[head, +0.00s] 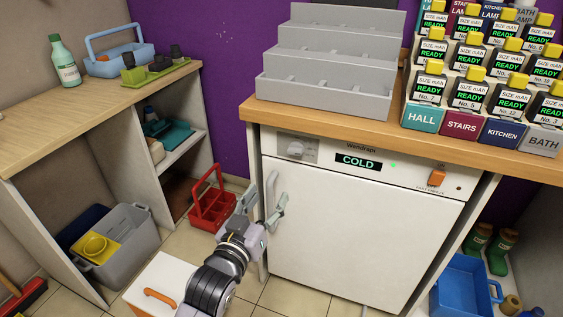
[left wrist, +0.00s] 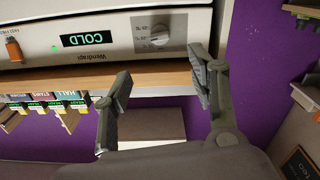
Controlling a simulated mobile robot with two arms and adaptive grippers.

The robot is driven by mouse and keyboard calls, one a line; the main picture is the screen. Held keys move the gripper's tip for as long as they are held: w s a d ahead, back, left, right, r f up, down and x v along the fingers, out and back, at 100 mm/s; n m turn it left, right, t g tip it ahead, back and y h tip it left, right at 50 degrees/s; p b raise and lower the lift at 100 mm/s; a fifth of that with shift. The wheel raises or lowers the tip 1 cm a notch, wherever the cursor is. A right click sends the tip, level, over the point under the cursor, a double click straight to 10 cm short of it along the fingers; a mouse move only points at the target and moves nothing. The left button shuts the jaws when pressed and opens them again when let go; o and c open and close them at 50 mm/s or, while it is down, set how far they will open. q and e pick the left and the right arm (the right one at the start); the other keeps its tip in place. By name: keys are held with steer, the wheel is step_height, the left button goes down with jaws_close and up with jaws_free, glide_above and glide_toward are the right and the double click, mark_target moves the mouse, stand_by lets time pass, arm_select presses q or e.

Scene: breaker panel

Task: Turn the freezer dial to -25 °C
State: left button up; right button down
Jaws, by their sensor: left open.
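The white freezer (head: 360,225) stands under the wooden counter. Its dial (head: 295,148) is a pale round knob at the left of the top panel, beside a display (head: 357,161) reading COLD. The dial's scale is too small to read in the head view. My left gripper (head: 277,192) is open and empty, below the dial in the head view, in front of the freezer's left edge. In the left wrist view, which is upside down, the dial (left wrist: 159,35) lies beyond and between the open fingers (left wrist: 160,72), apart from them. My right gripper is not in view.
An orange switch (head: 437,178) is at the panel's right. A grey stepped rack (head: 325,88) and labelled breaker blocks (head: 470,129) stand on the counter. A red caddy (head: 212,205) and a white box with orange handle (head: 150,275) are on the floor at left.

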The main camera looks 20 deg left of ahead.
mark_target(295, 150)
arm_select(q)
steer(key=w, duration=0.5)
steer(key=w+b, duration=0.1)
steer(key=w, duration=0.5)
steer(key=w+b, duration=0.1)
steer(key=w, duration=0.5)
steer(key=shift+w+d+r, duration=0.1)
steer(key=shift+w+d, duration=0.05)
steer(key=shift+d, duration=0.25)
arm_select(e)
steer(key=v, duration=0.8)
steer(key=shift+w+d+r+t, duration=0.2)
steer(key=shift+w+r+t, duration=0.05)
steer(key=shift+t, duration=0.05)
arm_select(q)
steer(key=shift+c, duration=0.5)
steer(key=c, duration=1)
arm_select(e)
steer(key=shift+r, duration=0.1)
